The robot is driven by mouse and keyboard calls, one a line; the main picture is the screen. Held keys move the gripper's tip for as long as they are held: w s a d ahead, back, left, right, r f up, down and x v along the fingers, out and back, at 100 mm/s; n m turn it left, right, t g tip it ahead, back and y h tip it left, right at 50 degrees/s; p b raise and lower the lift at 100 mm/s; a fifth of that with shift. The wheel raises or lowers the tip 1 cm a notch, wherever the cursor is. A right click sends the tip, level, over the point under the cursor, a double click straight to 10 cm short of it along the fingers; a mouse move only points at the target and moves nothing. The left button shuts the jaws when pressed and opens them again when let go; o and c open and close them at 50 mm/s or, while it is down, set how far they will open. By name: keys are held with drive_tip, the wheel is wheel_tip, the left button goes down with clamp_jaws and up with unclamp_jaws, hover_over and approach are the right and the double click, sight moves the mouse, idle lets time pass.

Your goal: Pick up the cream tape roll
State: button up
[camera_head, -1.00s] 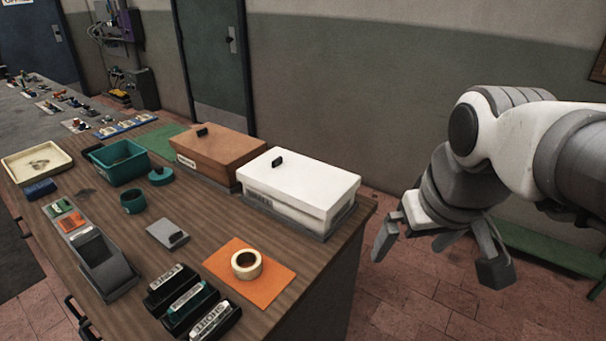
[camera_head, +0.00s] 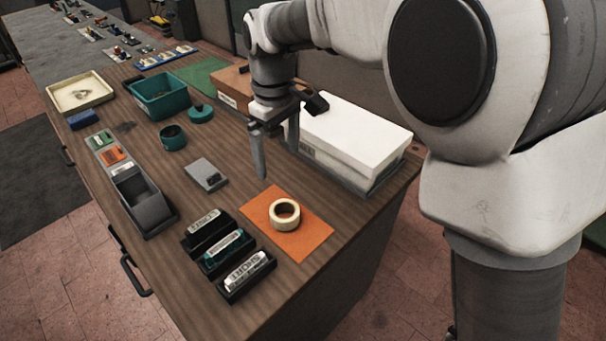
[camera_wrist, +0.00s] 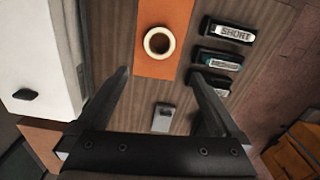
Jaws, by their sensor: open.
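The cream tape roll (camera_head: 285,213) lies flat on an orange mat (camera_head: 309,236) near the front right of the workbench. It also shows in the wrist view (camera_wrist: 159,42), beyond the fingertips, with its round hole facing up. My gripper (camera_head: 275,160) is open and empty, pointing down above the bench. It is behind the tape roll in the head view, apart from it.
Several labelled dark holders (camera_head: 228,250) stand left of the mat. A white lidded box (camera_head: 352,135) stands close behind the gripper, with a brown box beyond it. The bench's right edge is near the mat.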

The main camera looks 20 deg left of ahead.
hover_over(284, 210)
drive_tip(key=s, duration=0.2)
drive_tip(key=f, duration=0.6)
drive_tip(key=f+b, duration=0.1)
drive_tip(key=f, duration=0.4)
drive_tip(key=shift+d+f, duration=0.2)
drive_tip(key=shift+f, duration=0.2)
drive_tip(key=shift+d+f, duration=0.15)
drive_tip(key=shift+f, duration=1.25)
drive_tip(key=shift+d+f, duration=0.1)
drive_tip(key=shift+f, duration=1.25)
drive_tip(key=c, duration=1.2)
